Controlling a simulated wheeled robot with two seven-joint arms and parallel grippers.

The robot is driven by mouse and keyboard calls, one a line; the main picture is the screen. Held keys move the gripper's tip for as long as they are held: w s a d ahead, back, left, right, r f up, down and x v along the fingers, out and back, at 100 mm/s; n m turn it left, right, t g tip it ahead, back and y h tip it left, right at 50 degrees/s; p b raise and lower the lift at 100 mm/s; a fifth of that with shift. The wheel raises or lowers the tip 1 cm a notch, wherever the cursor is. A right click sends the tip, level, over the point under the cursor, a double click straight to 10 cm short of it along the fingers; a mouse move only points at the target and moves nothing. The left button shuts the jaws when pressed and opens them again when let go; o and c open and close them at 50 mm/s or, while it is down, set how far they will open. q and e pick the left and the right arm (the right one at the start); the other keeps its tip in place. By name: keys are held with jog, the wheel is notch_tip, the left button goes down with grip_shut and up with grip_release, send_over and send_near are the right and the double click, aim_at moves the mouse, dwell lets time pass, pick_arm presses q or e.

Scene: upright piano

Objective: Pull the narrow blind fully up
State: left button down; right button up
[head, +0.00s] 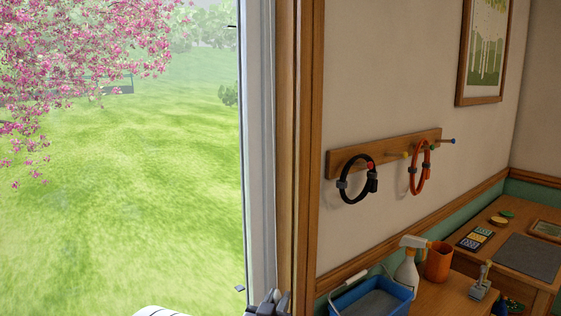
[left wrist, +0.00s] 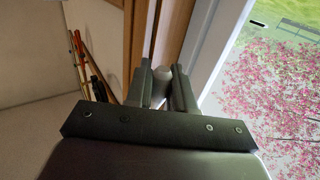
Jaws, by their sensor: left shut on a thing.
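My left gripper (head: 274,298) shows at the bottom edge of the head view, in front of the window's pale frame (head: 259,150) and wooden trim. The narrow blind itself cannot be made out in either view; the visible window opening is clear, with lawn and pink blossom outside. My right gripper is not in view.
Right of the window, a wooden peg rail (head: 383,152) holds a black loop (head: 343,180) and an orange loop (head: 412,170). Below stand a blue bucket (head: 372,302), a spray bottle (head: 407,272) and an orange cup (head: 438,262). Long poles (left wrist: 82,60) lean in a corner.

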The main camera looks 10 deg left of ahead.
pick_arm(q)
notch_tip(320, 180, down, 9)
jog(key=b, duration=0.8)
jog(key=shift+f, duration=0.2)
notch_tip(320, 180, down, 4)
jog(key=b, duration=0.4)
jog(key=shift+f, duration=0.15)
jog(key=c, duration=0.8)
grip_release()
jog(key=shift+d, duration=0.1)
jog(key=shift+s, duration=2.55)
